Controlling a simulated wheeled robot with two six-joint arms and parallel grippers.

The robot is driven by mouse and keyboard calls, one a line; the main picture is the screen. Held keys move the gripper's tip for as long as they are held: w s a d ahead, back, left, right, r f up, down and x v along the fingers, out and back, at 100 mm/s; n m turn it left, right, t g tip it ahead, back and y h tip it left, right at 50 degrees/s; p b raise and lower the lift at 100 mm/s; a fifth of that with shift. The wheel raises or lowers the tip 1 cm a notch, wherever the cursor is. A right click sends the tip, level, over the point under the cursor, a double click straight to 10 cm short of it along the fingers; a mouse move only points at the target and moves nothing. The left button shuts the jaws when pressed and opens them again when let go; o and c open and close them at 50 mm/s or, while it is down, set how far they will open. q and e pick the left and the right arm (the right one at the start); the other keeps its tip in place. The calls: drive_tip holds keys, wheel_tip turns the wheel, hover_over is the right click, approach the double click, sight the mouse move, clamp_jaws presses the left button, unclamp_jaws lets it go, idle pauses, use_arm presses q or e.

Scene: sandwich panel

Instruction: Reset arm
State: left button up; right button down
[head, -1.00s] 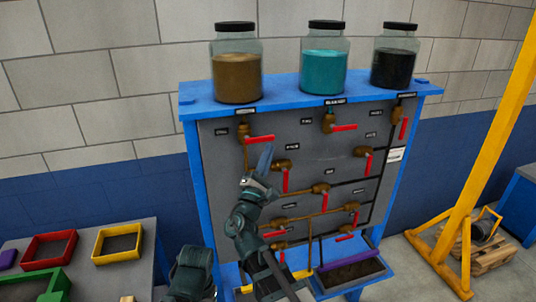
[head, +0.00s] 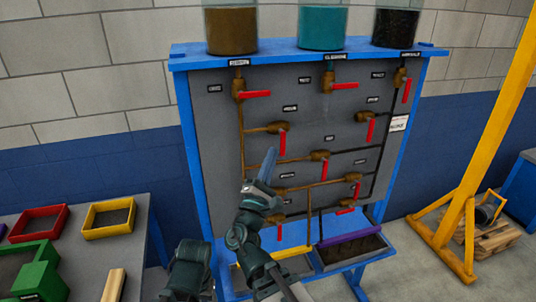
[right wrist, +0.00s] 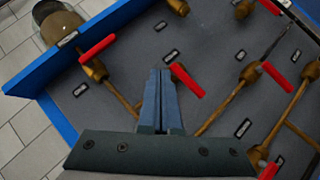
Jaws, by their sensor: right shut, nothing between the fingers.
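My right gripper (head: 270,152) is in front of the grey valve panel (head: 210,130), with its blue fingers pointing up. In the right wrist view the two fingers (right wrist: 160,74) are pressed together with nothing between them. They lie over the panel, beside a red valve handle (right wrist: 186,80); I cannot tell how far apart they are in depth. My left gripper is not in view.
Brass pipes and several valves with red handles cover the panel in its blue frame (head: 187,160). Jars (head: 321,28) stand on top. A tray (head: 350,250) sits below. A table with coloured bins (head: 108,219) stands left; a yellow stand (head: 480,140) is right.

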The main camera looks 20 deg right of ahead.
drive_tip(key=s+d+f+m+g+y, duration=0.1)
drive_tip(key=s+d+f+m+g, duration=0.1)
drive_tip(key=f+m+g, duration=0.55)
drive_tip(key=s+d+f+m+g+y, duration=0.1)
drive_tip(key=s+d+f+m+g, duration=0.2)
drive_tip(key=f, duration=0.8)
drive_tip(key=s+a+f+m+g+y, duration=0.1)
drive_tip(key=s+a+f+g+y, duration=0.3)
drive_tip(key=s+a+f+y, duration=0.1)
drive_tip(key=s+a+f+m+g+y, duration=0.2)
drive_tip(key=s+a+f+g+y, duration=0.3)
drive_tip(key=a, duration=0.7)
wheel_tip(320, 180, down, 4)
drive_tip(key=s, duration=0.2)
drive_tip(key=shift+s+a, duration=0.2)
drive_tip(key=shift+s, duration=0.2)
drive_tip(key=shift+d, duration=0.15)
